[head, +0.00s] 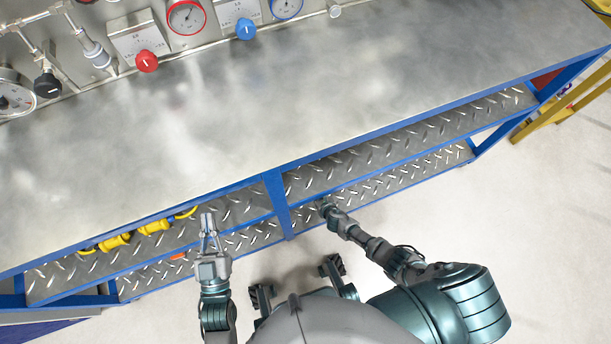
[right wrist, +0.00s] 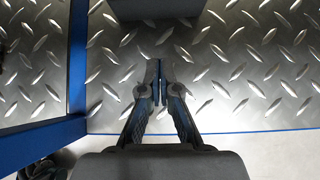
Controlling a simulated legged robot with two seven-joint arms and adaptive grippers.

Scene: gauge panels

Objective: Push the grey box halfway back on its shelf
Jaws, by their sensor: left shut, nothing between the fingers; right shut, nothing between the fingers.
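The grey box (right wrist: 155,9) shows in the right wrist view at the top edge, cut off by the frame, on a diamond-plate shelf (right wrist: 225,75). My right gripper (right wrist: 160,66) is shut and empty, its fingertips just in front of the box with a small gap in the picture. In the head view my right arm reaches to the lower shelf (head: 390,181), right of the blue post; its fingers and the box are hidden there. My left gripper (head: 209,228) is shut and empty, in front of the shelves left of the post.
A blue post (head: 277,203) divides the shelves; a blue frame also stands left of my right gripper in the wrist view. Yellow tools (head: 115,242) lie on the left upper shelf. The metal worktop (head: 290,100) overhangs above, with gauges and knobs behind.

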